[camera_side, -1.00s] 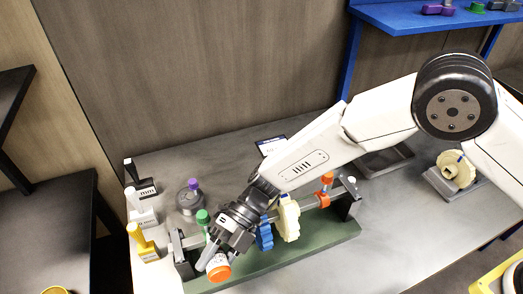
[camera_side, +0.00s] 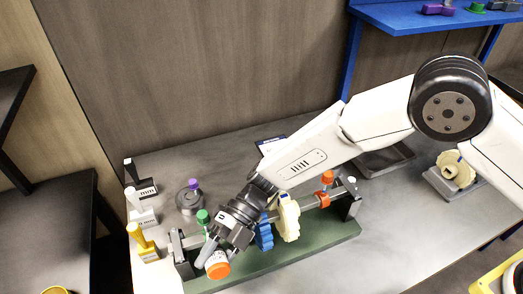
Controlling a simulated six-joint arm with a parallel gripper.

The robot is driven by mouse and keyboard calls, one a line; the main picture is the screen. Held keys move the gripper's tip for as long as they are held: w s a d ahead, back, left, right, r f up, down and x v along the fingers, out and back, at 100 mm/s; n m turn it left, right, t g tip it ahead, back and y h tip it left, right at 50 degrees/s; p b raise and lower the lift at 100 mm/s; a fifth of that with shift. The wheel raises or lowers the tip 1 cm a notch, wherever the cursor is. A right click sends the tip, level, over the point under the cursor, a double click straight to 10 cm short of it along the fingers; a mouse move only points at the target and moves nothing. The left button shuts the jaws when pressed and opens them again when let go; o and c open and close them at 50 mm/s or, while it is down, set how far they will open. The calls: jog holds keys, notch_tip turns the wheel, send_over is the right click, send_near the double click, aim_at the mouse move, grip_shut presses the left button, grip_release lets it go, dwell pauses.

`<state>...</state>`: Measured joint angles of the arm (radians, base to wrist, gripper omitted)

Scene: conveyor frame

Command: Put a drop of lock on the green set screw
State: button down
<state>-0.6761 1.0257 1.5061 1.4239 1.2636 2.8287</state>
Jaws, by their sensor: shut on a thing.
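My gripper (camera_side: 212,252) is shut on a small white bottle with an orange end (camera_side: 217,266), held tilted with the orange end toward the camera. The bottle is over the front left of the green base (camera_side: 290,255) of the shaft stand. The green set screw (camera_side: 203,216) stands up from the shaft's left part, just behind and left of my gripper. The bottle and the screw look apart. The screw's lower part and the collar under it are partly hidden by my gripper. No drop can be made out.
On the shaft are a blue gear (camera_side: 264,236), a cream gear (camera_side: 288,218) and an orange collar with an orange screw (camera_side: 327,178). A grey round part with a purple top (camera_side: 189,197) stands behind.

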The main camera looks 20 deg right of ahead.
jog(key=shift+s, duration=0.1)
dwell(0.5)
jog(key=s+n+t+h, duration=0.1)
jog(key=s+n+t, duration=0.1)
jog(key=shift+s+t, duration=0.1)
jog(key=shift+t, duration=0.3)
jog(key=shift+s+n+t, duration=0.8)
jog(key=shift+n+t, duration=0.1)
jog(key=shift+t, duration=0.1)
jog(key=shift+r, duration=0.1)
jog(key=s+r+n+g+y, duration=0.1)
jog(key=r+n, duration=0.6)
jog(key=n, duration=1.2)
jog(key=shift+s+r+n+g+y, duration=0.35)
jog(key=shift+s+g, duration=0.55)
jog(key=shift+s, duration=0.45)
